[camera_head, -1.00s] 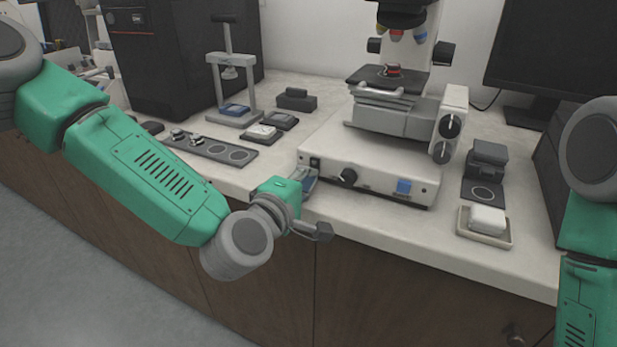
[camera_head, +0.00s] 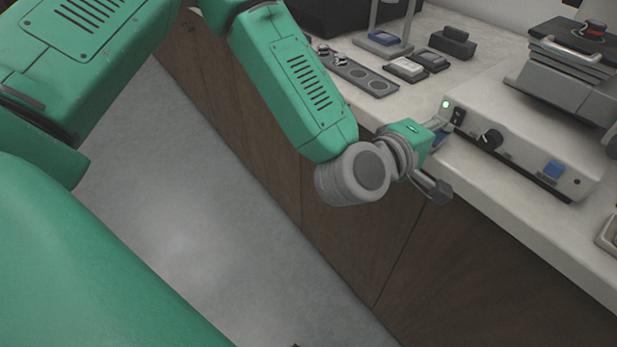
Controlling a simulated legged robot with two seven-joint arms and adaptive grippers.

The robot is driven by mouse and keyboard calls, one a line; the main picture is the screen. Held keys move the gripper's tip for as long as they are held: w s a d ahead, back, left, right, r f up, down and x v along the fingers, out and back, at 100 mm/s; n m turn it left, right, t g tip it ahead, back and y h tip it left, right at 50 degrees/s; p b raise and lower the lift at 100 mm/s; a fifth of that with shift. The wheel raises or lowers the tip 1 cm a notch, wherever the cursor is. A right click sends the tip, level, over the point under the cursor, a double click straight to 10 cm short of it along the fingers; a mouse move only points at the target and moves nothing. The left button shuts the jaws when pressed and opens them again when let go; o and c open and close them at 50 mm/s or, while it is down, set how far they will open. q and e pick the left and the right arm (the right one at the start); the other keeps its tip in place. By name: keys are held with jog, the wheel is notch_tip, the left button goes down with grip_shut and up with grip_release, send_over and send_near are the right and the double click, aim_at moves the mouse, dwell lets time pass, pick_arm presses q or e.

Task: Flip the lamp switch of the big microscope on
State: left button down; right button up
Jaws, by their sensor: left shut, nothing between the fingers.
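The big microscope (camera_head: 530,115) stands on the bench at the right, with its upper part cut off by the frame. Its white base has a small black lamp switch (camera_head: 458,116) at the left end of the front face. A small round light (camera_head: 445,104) beside the switch glows green. My left gripper (camera_head: 441,127) is shut and empty, with its fingertips close to the left end of the base, just left of the switch. I cannot tell whether they touch it. My right gripper is out of view.
A black knob (camera_head: 490,139) and a blue button (camera_head: 553,170) are further right on the base front. A dark plate with round marks (camera_head: 357,74), small dark boxes (camera_head: 432,60) and a press stand (camera_head: 383,40) lie behind. The floor (camera_head: 200,220) is open at left.

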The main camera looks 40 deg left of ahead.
pick_arm(q)
jog(key=r+p+v, duration=0.1)
jog(key=p+v, duration=0.5)
jog(key=v, duration=0.6)
jog(key=s+a+f+m+g+y+p, duration=0.1)
jog(key=s+a+f+m+g+p, duration=0.1)
jog(key=s+f+m+g, duration=0.3)
jog(key=s+a+f+m+g+y+p, duration=0.1)
jog(key=s+a+f+m+g, duration=0.3)
jog(key=s+f, duration=0.5)
jog(key=shift+a+f+m+g+p, duration=0.25)
jog(key=shift+f+m+g+p, duration=0.75)
jog(key=shift+f, duration=1)
jog(key=shift+m, duration=0.3)
jog(key=s+a+f+m+g+y, duration=0.3)
jog(key=s+a, duration=0.4)
jog(key=a, duration=0.3)
jog(key=shift+f+g, duration=0.35)
jog(key=shift+g, duration=0.25)
